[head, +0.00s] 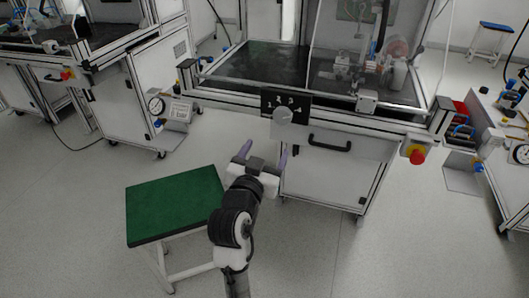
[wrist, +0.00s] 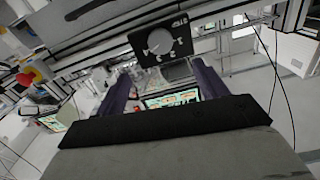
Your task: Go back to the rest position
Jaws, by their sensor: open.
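My gripper (head: 262,156) is open and empty in the head view. Its two purple fingers stand apart, pointing toward the front of the test station. In the wrist view my gripper (wrist: 166,85) shows its fingers spread with nothing between them. Beyond the fingers is a black panel with a round grey knob (head: 283,116) and white marks. The knob also shows in the wrist view (wrist: 160,41). My gripper is apart from the knob, lower and slightly left of it in the head view.
The test station's white cabinet (head: 325,175) has a black handle and a red emergency button (head: 417,157) at right. A green-topped stool (head: 172,204) stands left of my arm. Grey floor is free at front right.

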